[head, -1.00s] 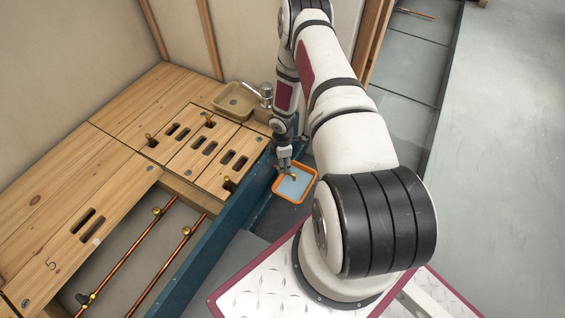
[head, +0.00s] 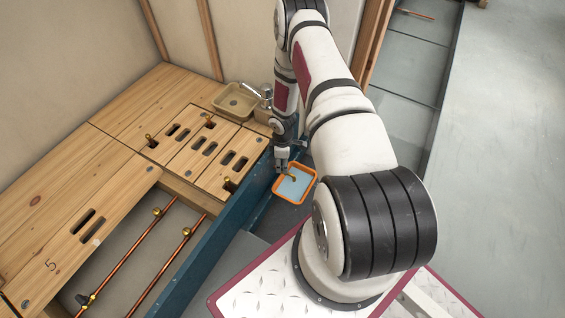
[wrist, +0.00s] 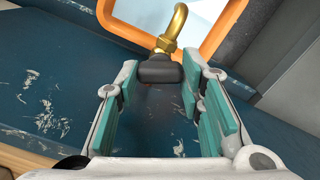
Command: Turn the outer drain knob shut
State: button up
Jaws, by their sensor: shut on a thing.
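The outer drain knob (wrist: 160,70) is a black handle at the base of a curved brass spout (wrist: 174,30). In the wrist view it sits between the fingertips of my gripper (wrist: 159,76), which has teal pads. My gripper is shut on the knob. In the head view my gripper (head: 282,168) is at the blue beam's outer side, and the brass spout (head: 293,179) shows just beside it. The knob itself is hidden there by the fingers. How far the knob is turned is hard to tell.
An orange-rimmed tray (head: 278,197) with a pale blue inside lies under the spout. The scuffed blue beam (head: 205,248) runs along the wooden deck (head: 105,180). Copper pipes (head: 133,252) with brass fittings lie in the open floor gap. A beige basin (head: 235,101) stands behind.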

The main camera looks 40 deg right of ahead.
jog(key=m, duration=0.5)
dwell(0.8)
jog(key=o, duration=0.9)
notch_tip(320, 180, up, 12)
dwell(0.4)
